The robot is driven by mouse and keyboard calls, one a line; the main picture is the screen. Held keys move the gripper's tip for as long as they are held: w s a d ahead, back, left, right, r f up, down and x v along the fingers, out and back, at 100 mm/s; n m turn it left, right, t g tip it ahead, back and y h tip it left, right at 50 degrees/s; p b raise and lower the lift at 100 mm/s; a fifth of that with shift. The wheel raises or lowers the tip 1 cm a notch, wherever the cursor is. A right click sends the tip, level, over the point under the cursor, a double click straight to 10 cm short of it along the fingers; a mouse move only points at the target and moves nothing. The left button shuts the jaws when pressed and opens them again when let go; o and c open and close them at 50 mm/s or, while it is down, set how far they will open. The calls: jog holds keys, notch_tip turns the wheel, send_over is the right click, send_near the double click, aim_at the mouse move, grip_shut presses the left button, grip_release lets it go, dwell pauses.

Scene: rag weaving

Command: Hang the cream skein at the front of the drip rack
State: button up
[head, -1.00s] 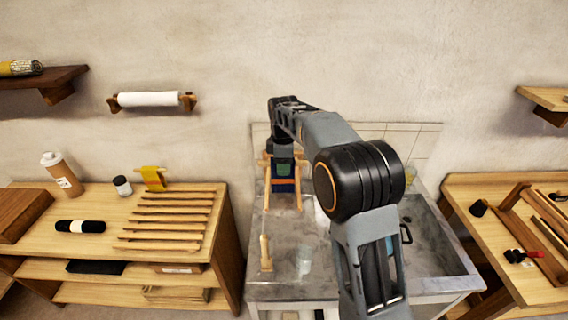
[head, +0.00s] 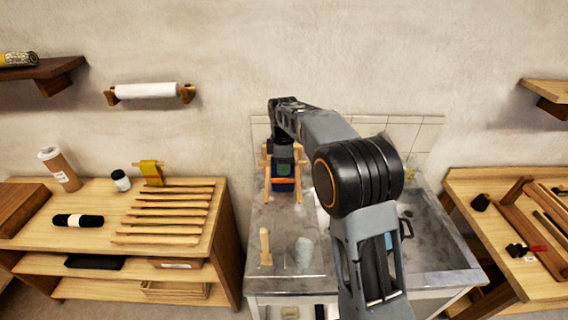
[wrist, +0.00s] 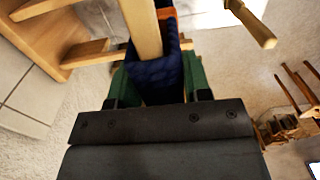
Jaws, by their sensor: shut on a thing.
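My gripper (head: 283,160) is at the wooden drip rack (head: 267,172) at the back of the sink unit. In the wrist view my gripper (wrist: 158,85) has green sides and is closed around a dark navy bundle (wrist: 160,72), which looks like a skein. A pale wooden bar (wrist: 143,28) of the rack runs against or through that bundle; I cannot tell which. The navy bundle also shows below my gripper in the head view (head: 283,186). A bit of orange shows beyond it in the wrist view. I cannot make out a cream skein.
A wooden post (head: 265,246) and a clear glass (head: 304,252) stand at the front of the metal counter (head: 280,225). The sink basin (head: 440,235) is at right, partly behind my arm. A slatted table (head: 165,212) stands left, another bench (head: 500,210) right.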

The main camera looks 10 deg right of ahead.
aim_at(283, 189)
jog(key=shift+f, duration=0.15)
jog(key=shift+f+b, duration=2)
jog(key=shift+f, duration=1.2)
jog(key=shift+f, duration=0.15)
jog(key=shift+f+b, duration=1.4)
jog(key=shift+f, duration=0.75)
jog(key=shift+r, duration=0.1)
jog(key=o, duration=1.1)
jog(key=shift+c, duration=0.2)
notch_tip(283, 189, up, 14)
jog(key=shift+f, duration=0.1)
